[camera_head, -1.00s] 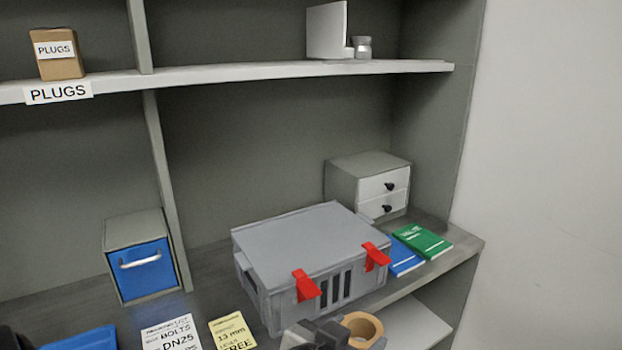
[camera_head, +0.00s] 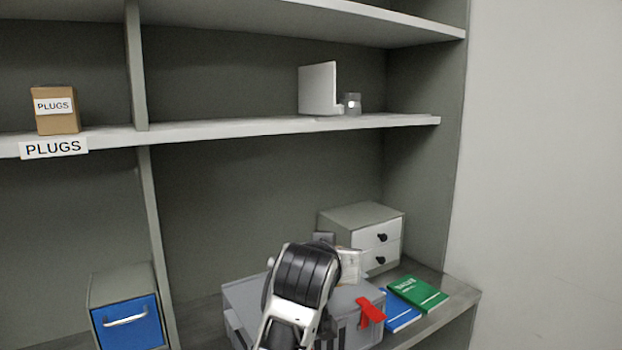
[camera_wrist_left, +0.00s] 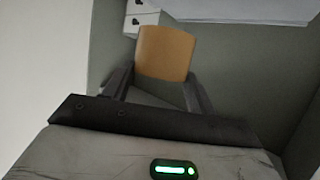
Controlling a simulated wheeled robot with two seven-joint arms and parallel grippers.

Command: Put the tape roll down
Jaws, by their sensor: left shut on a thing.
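The tape roll (camera_wrist_left: 165,53) is tan and sits between the two fingers of my left gripper (camera_wrist_left: 160,88) in the left wrist view. The gripper is shut on it. In the head view, my left arm rises from the bottom middle, and the left gripper (camera_head: 347,264) is up in front of the small drawer cabinet, above the grey case. I cannot make out the roll clearly there, as my wrist covers much of that area. My right gripper is not in view.
The grey case (camera_head: 243,294) with a red latch (camera_head: 370,312) lies below my arm. The drawer cabinet (camera_head: 362,215) stands behind. Green (camera_head: 418,293) and blue (camera_head: 400,316) books lie right. The upper shelf (camera_head: 230,126) holds a white bracket (camera_head: 318,89) and a small jar (camera_head: 352,103), with clear room between it and the divider.

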